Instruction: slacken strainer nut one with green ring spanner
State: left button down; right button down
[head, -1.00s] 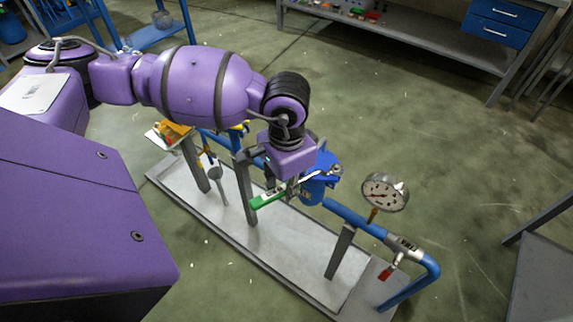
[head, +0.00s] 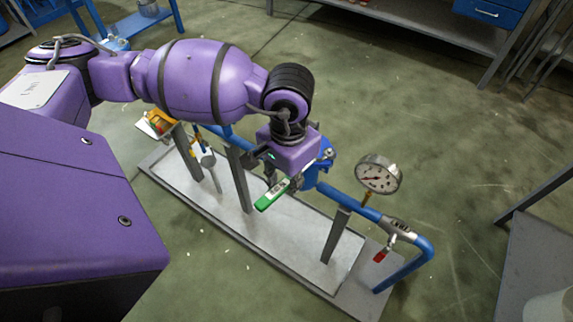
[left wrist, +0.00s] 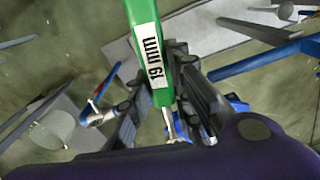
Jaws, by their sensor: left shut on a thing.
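The green ring spanner (head: 271,196) has a handle marked 19 mm, which shows large in the left wrist view (left wrist: 147,45). My left gripper (head: 285,181) is shut on it where the green handle meets the bare steel shank; the gripper's fingers stand on either side of it in the left wrist view (left wrist: 168,105). The blue strainer (head: 311,180) on the pipe is right beside the gripper, partly hidden by it. A steel nut or bolt (head: 328,154) shows on its top. I cannot tell where the spanner's ring end sits. My right gripper is out of view.
The blue pipe (head: 343,199) runs along grey posts on a grey tray (head: 225,226). A round pressure gauge (head: 378,175) and a red-handled valve (head: 381,255) stand to the right. A yellow-orange item (head: 158,122) is at the far left end. The floor around is open.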

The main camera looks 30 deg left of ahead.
pick_arm(q)
jog(key=d+n, duration=0.2)
jog(key=shift+s+d, duration=0.15)
jog(key=shift+d, duration=0.25)
jog(key=shift+d+n+b, duration=0.3)
jog(key=shift+d+n, duration=1)
jog(key=shift+d, duration=0.2)
jog(key=shift+w+d+n, duration=0.3)
jog(key=shift+d+n, duration=0.3)
jog(key=shift+d, duration=0.1)
jog(key=shift+w+d+n, duration=0.25)
jog(key=shift+d+n, duration=0.35)
jog(key=shift+d, duration=0.1)
